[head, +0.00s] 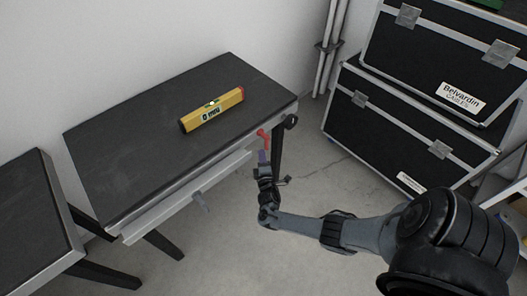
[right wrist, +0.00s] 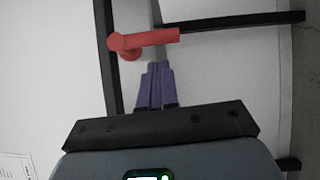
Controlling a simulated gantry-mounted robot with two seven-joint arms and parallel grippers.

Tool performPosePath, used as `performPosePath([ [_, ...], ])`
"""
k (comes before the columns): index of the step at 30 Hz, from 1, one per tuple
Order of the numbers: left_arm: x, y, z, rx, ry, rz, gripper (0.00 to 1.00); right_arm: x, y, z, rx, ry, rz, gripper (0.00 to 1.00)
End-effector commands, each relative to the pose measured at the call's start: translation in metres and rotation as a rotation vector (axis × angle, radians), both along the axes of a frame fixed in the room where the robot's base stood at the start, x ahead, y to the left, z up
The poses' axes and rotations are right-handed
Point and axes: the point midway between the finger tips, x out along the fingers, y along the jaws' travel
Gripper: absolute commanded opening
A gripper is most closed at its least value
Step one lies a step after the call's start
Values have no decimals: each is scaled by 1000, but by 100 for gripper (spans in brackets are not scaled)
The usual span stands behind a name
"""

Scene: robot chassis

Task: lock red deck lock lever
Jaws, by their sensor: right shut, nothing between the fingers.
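The red deck lock lever (head: 262,134) sits at the front right corner of the dark-topped table, near a black round knob. In the right wrist view the red lever (right wrist: 150,38) has a rounded hub at its left and an arm reaching right, roughly level in the picture. My right gripper (head: 262,154) is just below the lever in the head view. Its purple fingers (right wrist: 155,70) are together and empty, with the tips close to the lever's underside in the picture. I cannot tell if they touch it. My left gripper is in neither view.
A yellow spirit level (head: 212,109) lies on the table top (head: 130,150). Black cases (head: 410,125) stand at the right. Another dark table (head: 30,225) is at the lower left.

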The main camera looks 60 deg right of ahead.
Motion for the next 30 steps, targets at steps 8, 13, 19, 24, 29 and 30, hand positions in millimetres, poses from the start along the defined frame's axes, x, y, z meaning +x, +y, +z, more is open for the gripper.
performPosePath([
  [8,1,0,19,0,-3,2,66,-27,42,2,3,1,0,0],
  [13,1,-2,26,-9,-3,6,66,-46,64,1,4,0,-1,0],
  [19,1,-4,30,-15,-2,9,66,-60,80,0,2,-1,-1,0],
  [24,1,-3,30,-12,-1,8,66,-65,85,0,1,-1,-1,0],
  [29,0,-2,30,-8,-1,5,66,-65,85,0,0,-1,-1,0],
  [30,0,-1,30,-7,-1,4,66,-65,86,0,0,-1,-1,0],
])
